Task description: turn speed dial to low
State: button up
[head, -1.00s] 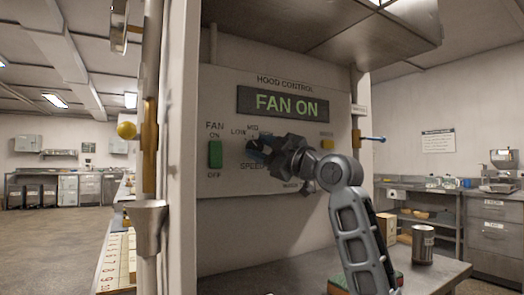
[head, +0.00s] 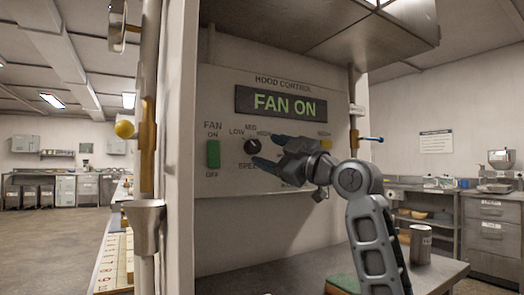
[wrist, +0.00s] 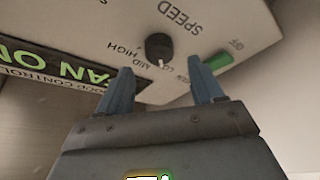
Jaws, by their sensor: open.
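The speed dial (head: 252,147) is a small round black knob on the hood control panel, below the LOW, MID and HIGH labels. It also shows in the wrist view (wrist: 158,45), where its white mark points towards the labels, around LOW and MID; I cannot tell exactly which. My gripper (head: 268,150) is open and empty, its blue fingers just right of the dial in the head view. In the wrist view, the fingertips (wrist: 160,70) are spread apart with the dial beyond the gap between them, and no finger appears to touch it.
A green fan switch (head: 213,153) is left of the dial, and the display (head: 285,103) above reads FAN ON. A yellow button (head: 326,144) is at the right. A metal counter (head: 300,268) lies below, with a can (head: 420,245) on it.

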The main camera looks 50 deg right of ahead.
jog(key=v, duration=0.4)
dwell(0.6)
